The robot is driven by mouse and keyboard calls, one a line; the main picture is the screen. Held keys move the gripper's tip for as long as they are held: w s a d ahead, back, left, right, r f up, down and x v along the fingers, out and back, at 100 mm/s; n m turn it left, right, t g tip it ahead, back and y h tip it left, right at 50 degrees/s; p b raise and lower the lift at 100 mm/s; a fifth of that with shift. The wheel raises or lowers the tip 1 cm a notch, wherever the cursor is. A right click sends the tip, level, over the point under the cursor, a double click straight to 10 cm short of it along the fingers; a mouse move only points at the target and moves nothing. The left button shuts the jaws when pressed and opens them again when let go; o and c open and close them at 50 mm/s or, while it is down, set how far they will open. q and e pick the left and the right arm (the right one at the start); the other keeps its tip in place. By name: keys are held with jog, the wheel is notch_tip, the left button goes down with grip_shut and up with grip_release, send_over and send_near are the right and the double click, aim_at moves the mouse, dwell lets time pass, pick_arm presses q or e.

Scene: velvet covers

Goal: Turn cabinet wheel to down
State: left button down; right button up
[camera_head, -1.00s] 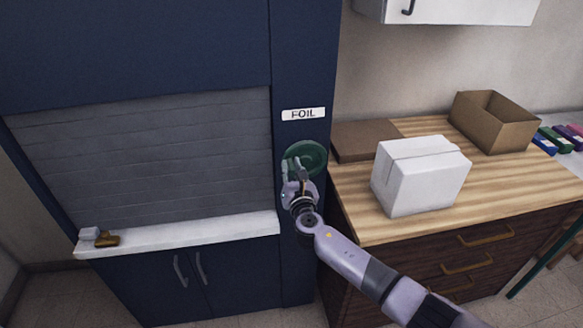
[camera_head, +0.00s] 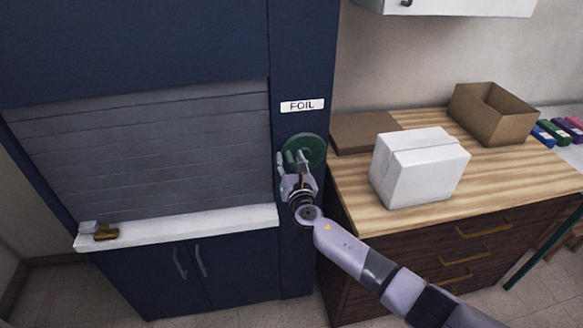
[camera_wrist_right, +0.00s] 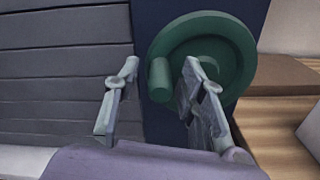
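The green cabinet wheel (camera_head: 317,147) is on the narrow dark blue panel under the FOIL label. It also shows in the right wrist view (camera_wrist_right: 236,54), with a stubby round handle (camera_wrist_right: 160,82) sticking out at its left, lower side. My right gripper (camera_head: 292,159) is open in front of the wheel's left part. In the right wrist view its two fingers (camera_wrist_right: 160,66) stand apart, with the handle between them in the picture, nearer the right finger. I see no clear grip on the handle; whether a finger touches the wheel cannot be told. My left gripper is not in view.
The blue cabinet has a grey slatted shutter (camera_head: 150,150) above a white ledge (camera_head: 180,226) with a small brown and grey item (camera_head: 103,231). Right of the wheel is a wooden counter (camera_head: 357,192) with a white box (camera_head: 418,167) and an open cardboard box (camera_head: 490,114).

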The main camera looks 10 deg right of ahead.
jog(key=s, duration=1.2)
jog(key=shift+d, duration=0.2)
jog(key=shift+f, duration=0.1)
